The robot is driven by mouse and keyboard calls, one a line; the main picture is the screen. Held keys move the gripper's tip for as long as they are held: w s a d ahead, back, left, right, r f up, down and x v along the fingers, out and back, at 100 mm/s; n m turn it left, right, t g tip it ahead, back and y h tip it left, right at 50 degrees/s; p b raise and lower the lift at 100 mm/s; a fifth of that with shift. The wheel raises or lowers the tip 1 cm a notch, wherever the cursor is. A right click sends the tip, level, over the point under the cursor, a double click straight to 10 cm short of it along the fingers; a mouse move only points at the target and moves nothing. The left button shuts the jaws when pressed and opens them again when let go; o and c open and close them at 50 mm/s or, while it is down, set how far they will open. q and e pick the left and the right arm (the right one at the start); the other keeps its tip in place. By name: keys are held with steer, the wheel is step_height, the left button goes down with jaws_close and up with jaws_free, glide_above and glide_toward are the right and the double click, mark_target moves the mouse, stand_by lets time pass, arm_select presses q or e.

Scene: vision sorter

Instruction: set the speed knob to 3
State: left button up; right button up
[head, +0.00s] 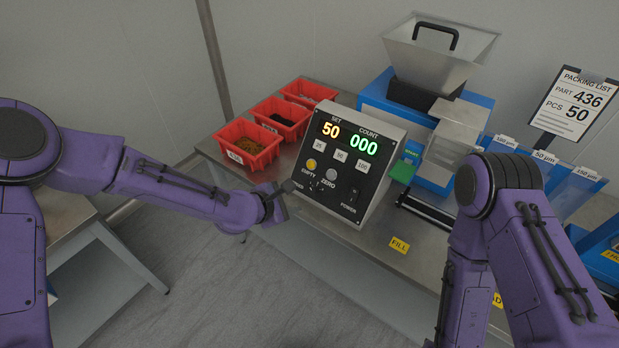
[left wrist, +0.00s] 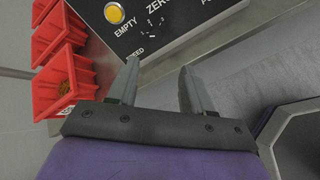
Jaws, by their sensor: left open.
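The control box (head: 345,165) has a sloped dark panel with SET reading 50 and COUNT reading 000. The speed knob (head: 315,185) is a small dark knob at the panel's lower left; its tick marks show in the left wrist view (left wrist: 153,24), with the SPEED label partly visible. I cannot read which number it points to. My left gripper (head: 277,198) is open and empty, just left of and in front of the panel's lower left corner, apart from the knob. In the left wrist view its two fingers (left wrist: 158,80) stand apart below the knob. My right gripper is out of view.
Red bins (head: 248,143) stand left of the box. The yellow EMPTY button (head: 311,163) and grey ZERO button (head: 331,174) are close to the knob. A metal hopper (head: 440,50) stands behind on the right. The bench front (head: 375,240) is mostly clear.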

mark_target(312, 191)
arm_select(q)
steer(key=x, duration=0.3)
steer(key=p+x, duration=0.1)
steer(key=x, duration=0.3)
steer(key=r+x, duration=0.1)
steer(key=x, duration=0.2)
steer(key=shift+w+d+f, duration=0.25)
steer(key=shift+w+d, duration=0.1)
steer(key=shift+w, duration=0.15)
jaws_close()
